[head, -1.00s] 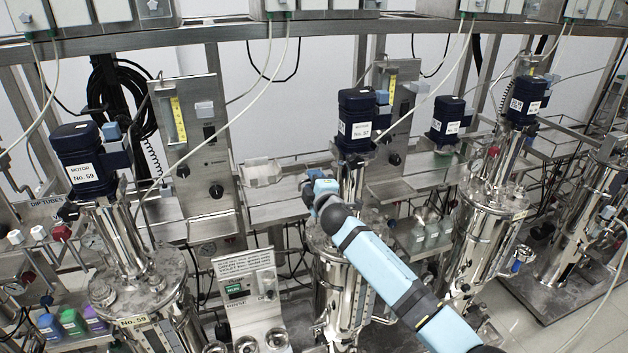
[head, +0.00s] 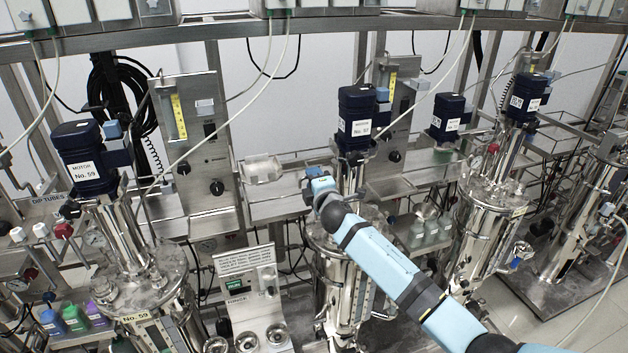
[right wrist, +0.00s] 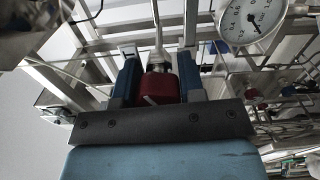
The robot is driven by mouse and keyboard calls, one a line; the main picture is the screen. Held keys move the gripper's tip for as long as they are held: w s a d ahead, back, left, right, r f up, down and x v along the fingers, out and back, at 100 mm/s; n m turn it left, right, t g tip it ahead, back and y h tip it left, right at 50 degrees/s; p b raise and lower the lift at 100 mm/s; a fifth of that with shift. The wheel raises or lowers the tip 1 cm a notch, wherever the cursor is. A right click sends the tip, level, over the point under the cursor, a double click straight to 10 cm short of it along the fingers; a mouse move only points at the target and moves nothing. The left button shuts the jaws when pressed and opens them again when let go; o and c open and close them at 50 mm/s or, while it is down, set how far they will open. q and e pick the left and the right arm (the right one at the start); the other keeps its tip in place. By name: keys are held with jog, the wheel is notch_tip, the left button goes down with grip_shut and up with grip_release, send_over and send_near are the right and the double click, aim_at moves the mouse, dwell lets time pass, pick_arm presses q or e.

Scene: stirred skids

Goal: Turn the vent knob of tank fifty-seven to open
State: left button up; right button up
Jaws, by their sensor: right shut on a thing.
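Tank fifty-seven (head: 330,285) is a shiny steel vessel in the middle of the head view. Its dark blue motor, labelled No. 57 (head: 356,108), stands on top. My right arm reaches in from the lower right, and my right gripper (head: 322,184) is at the tank's top, below the motor. In the right wrist view my right gripper (right wrist: 159,65) is shut on a red vent knob (right wrist: 160,86), one blue finger on each side. A short pale line shows on the knob, and a metal stem leads away from it. The head view does not show the knob clearly. My left gripper is out of view.
Tank fifty-nine with its motor (head: 88,158) stands at left, and another tank (head: 480,235) at right. A sign stand (head: 245,265) is left of tank fifty-seven. A pressure gauge (right wrist: 252,18) is close to the knob. Cables hang across the scene.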

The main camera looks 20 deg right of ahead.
jog(key=o, duration=0.9)
jog(key=s, duration=0.4)
jog(key=s+b, duration=0.1)
jog(key=s, duration=0.4)
jog(key=s+b, duration=0.1)
jog(key=s, duration=0.4)
jog(key=shift+d, duration=0.25)
jog(key=shift+w, duration=0.1)
